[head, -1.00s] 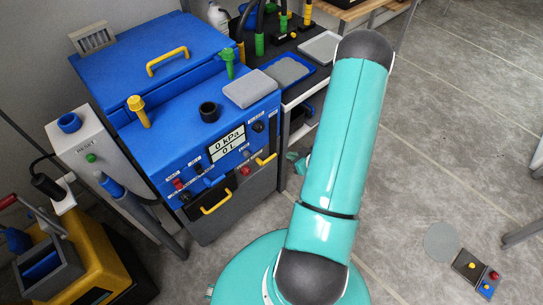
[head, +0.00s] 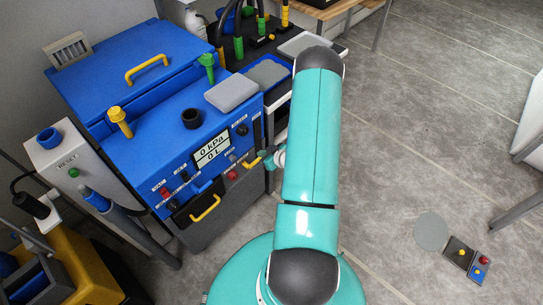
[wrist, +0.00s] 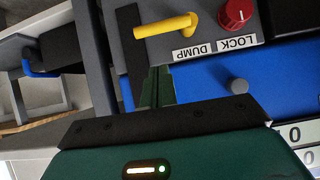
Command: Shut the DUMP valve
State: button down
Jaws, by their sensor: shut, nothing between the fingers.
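The DUMP valve is a yellow lever (wrist: 165,27) on the front panel of the blue machine. Its label reads DUMP in the wrist view, where its arm points left from the pivot. In the head view the yellow lever (head: 252,162) is at the panel's right end. My gripper (wrist: 158,75) is shut and empty, its fingertips close beside the lever. I cannot tell whether they touch it. In the head view my gripper (head: 267,156) is just right of the lever, partly hidden by my arm.
A red LOCK knob (wrist: 236,13) sits beside the lever. The display (head: 212,147) reads 0 kPa and 0 L. A yellow drawer handle (head: 205,208) is lower on the machine. A dark bench (head: 262,55) stands behind right. The floor at right is mostly open.

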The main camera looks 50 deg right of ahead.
jog(key=shift+w+f, duration=0.25)
jog(key=shift+f, duration=0.8)
jog(key=shift+w+f, duration=0.25)
jog(key=shift+f, duration=0.75)
jog(key=shift+a, duration=0.1)
